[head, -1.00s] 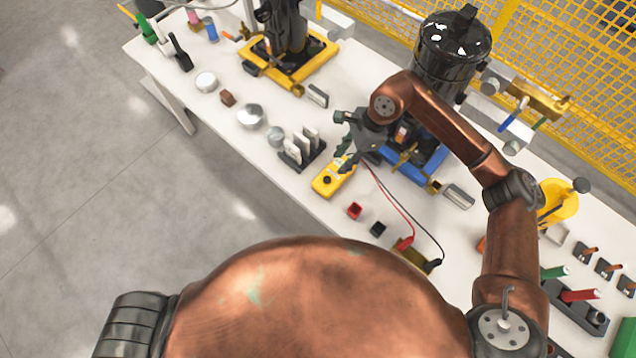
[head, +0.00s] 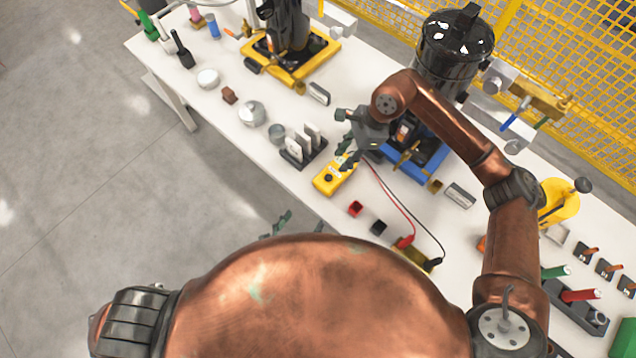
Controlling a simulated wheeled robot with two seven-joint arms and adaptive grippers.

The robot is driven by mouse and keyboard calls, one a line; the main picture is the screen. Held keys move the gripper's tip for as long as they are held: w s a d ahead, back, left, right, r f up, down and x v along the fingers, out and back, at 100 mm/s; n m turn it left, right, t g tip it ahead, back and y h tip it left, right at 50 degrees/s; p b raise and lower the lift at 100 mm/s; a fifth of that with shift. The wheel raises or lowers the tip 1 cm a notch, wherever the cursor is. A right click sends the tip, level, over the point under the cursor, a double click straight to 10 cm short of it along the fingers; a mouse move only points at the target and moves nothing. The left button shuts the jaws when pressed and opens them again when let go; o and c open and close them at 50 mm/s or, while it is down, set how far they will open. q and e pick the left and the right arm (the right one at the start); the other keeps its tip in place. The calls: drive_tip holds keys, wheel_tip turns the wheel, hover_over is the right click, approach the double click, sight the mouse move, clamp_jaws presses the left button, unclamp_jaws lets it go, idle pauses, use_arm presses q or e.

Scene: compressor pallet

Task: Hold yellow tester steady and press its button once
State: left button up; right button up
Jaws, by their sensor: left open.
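The yellow tester (head: 335,176) lies on the white table near its front edge, with a dark round spot on its face. Red and black leads run from its right side. My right gripper (head: 346,138) is over the tester's far end with its fingers spread apart. One finger overlaps that end in the picture; I cannot tell whether it touches. My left gripper (head: 301,223) is open and empty, below and left of the tester at the table's front edge. Only its fingertips show; my copper arm link hides the rest.
A rack with grey plates (head: 303,147) stands just left of the tester. A black tank (head: 452,50) on a blue base stands behind. Floor at left is clear.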

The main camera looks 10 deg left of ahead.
use_arm(q)
wheel_tip(320, 180, up, 11)
drive_tip(key=w+d+m+t+h, duration=0.1)
drive_tip(key=w+d+m+h, duration=0.1)
drive_tip(key=m, duration=0.1)
drive_tip(key=m+g+h, duration=0.1)
drive_tip(key=m+g, duration=0.1)
drive_tip(key=m, duration=0.1)
approach(335, 173)
drive_tip(key=shift+w+d+f, duration=0.3)
drive_tip(key=shift+w+f, duration=0.2)
drive_tip(key=shift+w+d+f, duration=0.3)
drive_tip(key=shift+w+f, duration=0.2)
drive_tip(key=shift+w+d+f, duration=0.2)
drive_tip(key=shift+w+f, duration=0.15)
drive_tip(key=shift+w, duration=0.2)
drive_tip(key=shift+x, duration=3.6)
drive_tip(key=shift+f, duration=0.1)
drive_tip(key=c, duration=1.5)
use_arm(e)
clamp_jaws()
